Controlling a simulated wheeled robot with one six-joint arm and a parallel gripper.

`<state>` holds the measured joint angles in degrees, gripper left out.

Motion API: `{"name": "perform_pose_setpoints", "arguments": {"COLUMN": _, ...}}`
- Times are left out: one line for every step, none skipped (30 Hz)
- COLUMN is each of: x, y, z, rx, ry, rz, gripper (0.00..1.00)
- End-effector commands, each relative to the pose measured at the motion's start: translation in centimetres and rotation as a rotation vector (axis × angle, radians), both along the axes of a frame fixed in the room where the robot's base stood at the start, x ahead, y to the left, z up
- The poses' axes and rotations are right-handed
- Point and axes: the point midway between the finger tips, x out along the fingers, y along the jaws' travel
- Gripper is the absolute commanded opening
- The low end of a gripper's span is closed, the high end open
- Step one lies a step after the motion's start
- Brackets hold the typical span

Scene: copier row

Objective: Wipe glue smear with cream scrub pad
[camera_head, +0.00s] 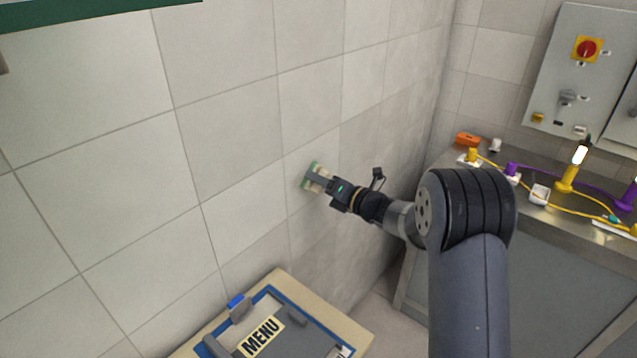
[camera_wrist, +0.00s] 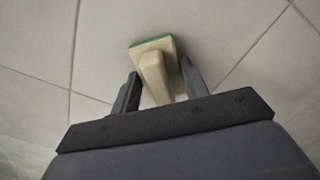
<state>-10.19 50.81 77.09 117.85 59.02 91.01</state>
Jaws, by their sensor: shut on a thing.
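The cream scrub pad (camera_wrist: 153,70) has a cream body with a handle and a green face. In the wrist view my gripper (camera_wrist: 160,88) has its two dark fingers on either side of the handle, shut on it. The green face is turned toward the tiled wall. In the head view my gripper (camera_head: 325,184) holds the pad (camera_head: 313,177) at the wall; I cannot tell whether the pad touches the tiles. I see no glue smear in either view; the pad and gripper hide part of the wall.
The tiled wall (camera_head: 130,125) is bare to the left. A cream and blue box marked MENU (camera_head: 262,338) stands below. At right, a metal bench (camera_head: 545,218) carries cables, plugs and an orange block (camera_head: 468,139), with a grey switch panel (camera_head: 560,65) above.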

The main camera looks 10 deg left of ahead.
Motion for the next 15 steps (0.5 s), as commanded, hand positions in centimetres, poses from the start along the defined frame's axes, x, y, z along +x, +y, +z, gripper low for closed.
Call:
{"name": "perform_pose_setpoints", "arguments": {"x": -0.1, "y": 0.1, "z": 0.0, "rx": 0.001, "ry": 0.0, "rz": 0.001, "gripper": 0.25}}
{"name": "perform_pose_setpoints", "arguments": {"x": -0.2, "y": 0.2, "z": 0.0, "rx": 0.001, "ry": 0.0, "rz": 0.001, "gripper": 0.25}}
{"name": "perform_pose_setpoints", "arguments": {"x": -0.4, "y": 0.3, "z": 0.0, "rx": 0.001, "ry": 0.0, "rz": 0.002, "gripper": 0.25}}
{"name": "perform_pose_setpoints", "arguments": {"x": -0.6, "y": 0.5, "z": 0.0, "rx": 0.001, "ry": 0.0, "rz": 0.002, "gripper": 0.25}}
{"name": "perform_pose_setpoints", "arguments": {"x": -0.8, "y": 0.6, "z": -0.1, "rx": 0.001, "ry": 0.0, "rz": 0.002, "gripper": 0.25}}
{"name": "perform_pose_setpoints", "arguments": {"x": -1.1, "y": 0.9, "z": -0.1, "rx": 0.001, "ry": 0.0, "rz": 0.004, "gripper": 0.25}}
{"name": "perform_pose_setpoints", "arguments": {"x": -1.4, "y": 1.0, "z": -0.1, "rx": 0.0, "ry": -0.001, "rz": 0.004, "gripper": 0.25}}
{"name": "perform_pose_setpoints", "arguments": {"x": -1.6, "y": 1.2, "z": -0.1, "rx": 0.0, "ry": -0.001, "rz": 0.004, "gripper": 0.25}}
{"name": "perform_pose_setpoints", "arguments": {"x": -1.9, "y": 1.4, "z": -0.1, "rx": 0.001, "ry": 0.0, "rz": 0.004, "gripper": 0.25}}
{"name": "perform_pose_setpoints", "arguments": {"x": -2.1, "y": 1.5, "z": -0.1, "rx": 0.001, "ry": -0.002, "rz": 0.003, "gripper": 0.25}}
{"name": "perform_pose_setpoints", "arguments": {"x": -2.3, "y": 1.7, "z": -0.1, "rx": 0.001, "ry": -0.002, "rz": 0.003, "gripper": 0.25}}
{"name": "perform_pose_setpoints", "arguments": {"x": -2.6, "y": 1.9, "z": -0.1, "rx": 0.0, "ry": -0.001, "rz": 0.004, "gripper": 0.25}}
{"name": "perform_pose_setpoints", "arguments": {"x": -2.8, "y": 2.0, "z": -0.1, "rx": 0.001, "ry": 0.0, "rz": 0.004, "gripper": 0.25}}
{"name": "perform_pose_setpoints", "arguments": {"x": -2.9, "y": 2.1, "z": -0.1, "rx": 0.001, "ry": 0.0, "rz": 0.004, "gripper": 0.25}}
{"name": "perform_pose_setpoints", "arguments": {"x": -3.0, "y": 2.2, "z": 0.0, "rx": 0.001, "ry": 0.0, "rz": 0.004, "gripper": 0.25}}
